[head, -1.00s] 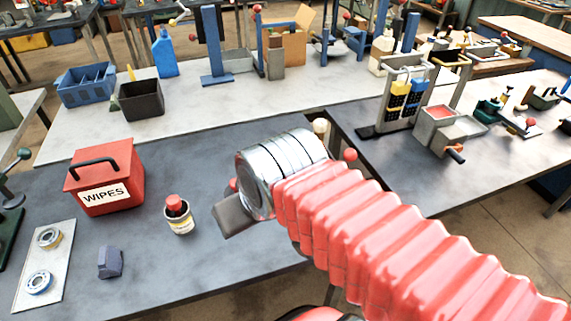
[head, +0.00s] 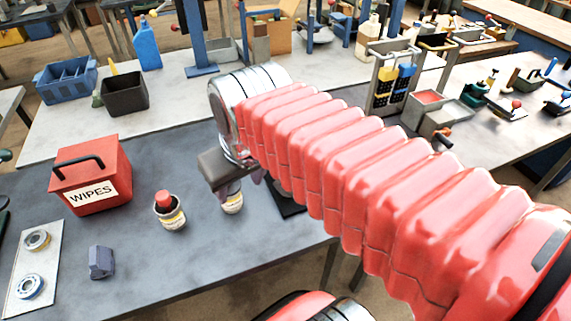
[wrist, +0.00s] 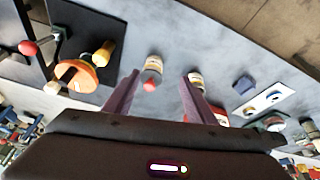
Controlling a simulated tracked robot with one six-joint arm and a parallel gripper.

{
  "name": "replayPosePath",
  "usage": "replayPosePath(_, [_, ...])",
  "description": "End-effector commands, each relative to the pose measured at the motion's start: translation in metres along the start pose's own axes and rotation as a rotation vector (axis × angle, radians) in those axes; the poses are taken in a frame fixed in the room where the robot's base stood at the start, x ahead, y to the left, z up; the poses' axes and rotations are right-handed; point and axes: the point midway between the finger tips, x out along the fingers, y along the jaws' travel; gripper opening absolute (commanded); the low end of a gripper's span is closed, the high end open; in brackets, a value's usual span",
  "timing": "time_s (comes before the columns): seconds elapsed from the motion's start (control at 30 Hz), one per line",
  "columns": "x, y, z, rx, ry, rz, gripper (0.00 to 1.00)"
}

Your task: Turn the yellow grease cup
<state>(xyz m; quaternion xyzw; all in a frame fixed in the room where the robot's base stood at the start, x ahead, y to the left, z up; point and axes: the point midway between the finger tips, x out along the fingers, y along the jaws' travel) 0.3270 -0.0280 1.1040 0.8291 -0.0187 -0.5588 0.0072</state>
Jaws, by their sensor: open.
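In the wrist view a small yellow cylinder (wrist: 104,53), likely the yellow grease cup, stands beside an orange round part (wrist: 77,73) on a dark plate at the upper left. I cannot tell how the two join. In the head view my arm hides them. My gripper (wrist: 160,74) is open and empty; its two fingers point over the bench, with the yellow cylinder to the left of them in the wrist view. In the head view this jar (head: 232,204) is partly behind my gripper.
A red wipes box (head: 90,175), a dark block (head: 101,263) and a plate with bearings (head: 45,255) lie further left. A red-knobbed lever (wrist: 28,47) stands near the dark plate.

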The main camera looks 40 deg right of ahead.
Motion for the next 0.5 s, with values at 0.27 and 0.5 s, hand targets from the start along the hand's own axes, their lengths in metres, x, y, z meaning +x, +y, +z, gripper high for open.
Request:
replayPosePath(0.27, [0.003,0.049,-0.039,0.016,-0.137,0.022,0.51])
replayPosePath(0.5, [0.011,0.097,-0.065,0.03,-0.248,0.016,0.51])
